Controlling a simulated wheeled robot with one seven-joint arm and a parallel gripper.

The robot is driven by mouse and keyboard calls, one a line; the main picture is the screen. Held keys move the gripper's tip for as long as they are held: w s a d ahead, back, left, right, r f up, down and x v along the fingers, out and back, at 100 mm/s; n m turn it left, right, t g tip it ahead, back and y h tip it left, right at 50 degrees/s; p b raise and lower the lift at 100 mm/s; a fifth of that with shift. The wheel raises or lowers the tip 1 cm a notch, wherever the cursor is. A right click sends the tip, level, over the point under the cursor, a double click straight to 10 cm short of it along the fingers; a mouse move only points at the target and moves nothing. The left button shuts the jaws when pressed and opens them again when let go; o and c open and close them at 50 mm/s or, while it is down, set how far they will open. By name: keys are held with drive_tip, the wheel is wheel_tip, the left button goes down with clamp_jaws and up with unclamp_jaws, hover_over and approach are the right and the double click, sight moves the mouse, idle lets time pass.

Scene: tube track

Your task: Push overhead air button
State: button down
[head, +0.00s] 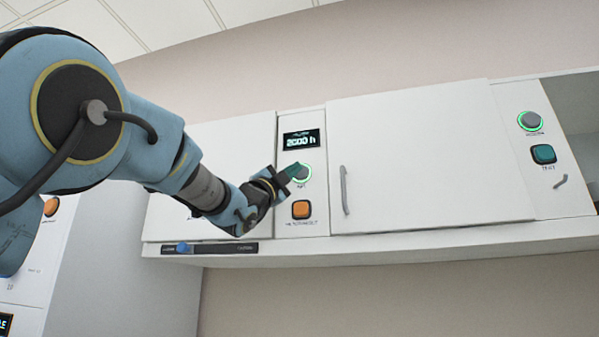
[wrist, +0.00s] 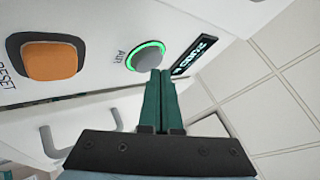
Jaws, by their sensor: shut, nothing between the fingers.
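The air button is a round grey button (head: 303,174) with a lit green ring, on the white overhead panel below a small dark display. It also shows in the wrist view (wrist: 148,56), with a short label beside it. My gripper (head: 294,170) is shut and empty, its green fingers pointing up at the panel. In the wrist view the closed fingertips (wrist: 161,73) overlap the lower right edge of the button. I cannot tell whether they touch it. In the head view the fingers cover the button's left part.
An orange square button (head: 301,209) sits just below, and the display (head: 301,139) just above. A white cabinet door (head: 430,160) with a grey handle (head: 345,190) is to the right. Another grey button (head: 530,121) with a green ring and a teal button (head: 543,154) are further right.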

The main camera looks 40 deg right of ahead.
drive_tip(key=shift+w+d, duration=0.3)
drive_tip(key=shift+d, duration=0.1)
idle(0.4)
drive_tip(key=shift+s+a, duration=0.1)
drive_tip(key=shift+s+a+b, duration=0.45)
drive_tip(key=shift+a+b, duration=0.3)
drive_tip(key=shift+b, duration=0.3)
drive_tip(key=s+a+b, duration=0.2)
drive_tip(key=a+b, duration=0.1)
drive_tip(key=s+a+b, duration=0.1)
drive_tip(key=a, duration=0.1)
drive_tip(key=shift+s+b, duration=0.15)
drive_tip(key=shift+b, duration=0.2)
drive_tip(key=shift+s, duration=0.1)
